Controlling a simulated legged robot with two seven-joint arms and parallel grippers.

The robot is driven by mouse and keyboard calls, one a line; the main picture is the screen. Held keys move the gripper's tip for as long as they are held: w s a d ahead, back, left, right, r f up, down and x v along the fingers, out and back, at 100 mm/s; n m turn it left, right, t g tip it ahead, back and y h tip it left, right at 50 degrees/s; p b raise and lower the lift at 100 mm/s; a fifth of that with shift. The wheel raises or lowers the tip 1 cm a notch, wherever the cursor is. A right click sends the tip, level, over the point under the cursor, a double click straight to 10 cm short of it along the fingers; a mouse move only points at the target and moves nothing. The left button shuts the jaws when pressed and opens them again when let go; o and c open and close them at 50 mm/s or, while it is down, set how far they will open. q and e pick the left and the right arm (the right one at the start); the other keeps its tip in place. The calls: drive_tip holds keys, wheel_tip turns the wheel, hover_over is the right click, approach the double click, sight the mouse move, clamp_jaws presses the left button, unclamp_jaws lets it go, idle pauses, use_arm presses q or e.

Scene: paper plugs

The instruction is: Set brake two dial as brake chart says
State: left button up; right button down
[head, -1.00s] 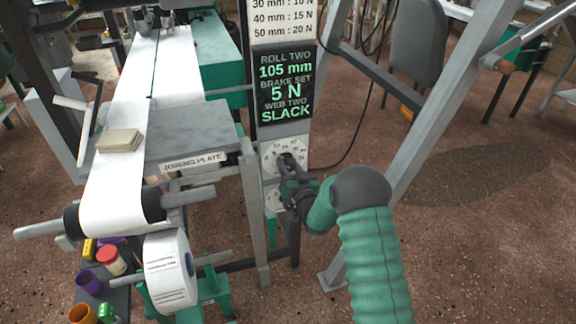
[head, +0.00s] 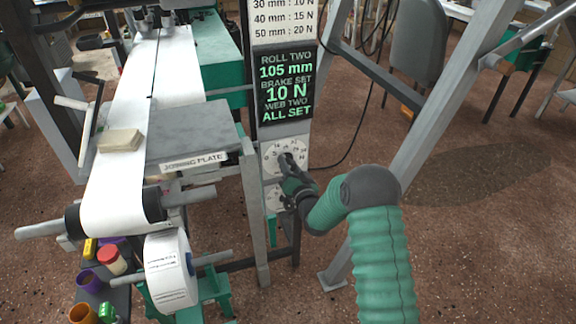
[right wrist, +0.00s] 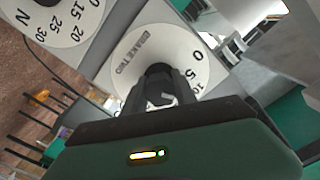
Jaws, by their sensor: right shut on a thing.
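The brake two dial is a white round plate (right wrist: 135,62) marked "BRAKE TWO" in the right wrist view, with a dark knob at its middle. It also shows on the post in the head view (head: 270,153). My right gripper (right wrist: 160,78) is shut on the knob, and its fingers hide most of it. In the head view my right gripper (head: 290,172) reaches the dial from the front right. The display (head: 286,88) reads roll two 105 mm, brake set 10 N, web two ALL SET. The brake chart (head: 284,22) above shows 30 mm : 10 N, 40 mm : 15 N, 50 mm : 20 N; its top is cut off.
A second dial (head: 275,198) sits just below, partly hidden by my gripper; it also shows in the right wrist view (right wrist: 60,22). The joining plate (head: 190,135) and white web (head: 115,190) lie left.

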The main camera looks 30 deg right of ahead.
drive_tip(key=shift+d+f, duration=0.1)
drive_tip(key=shift+d, duration=0.05)
drive_tip(key=c, duration=1)
unclamp_jaws()
drive_tip(key=shift+s, duration=0.1)
drive_tip(key=p+v, duration=0.2)
drive_tip(key=v, duration=1.4)
drive_tip(key=shift+s, duration=0.35)
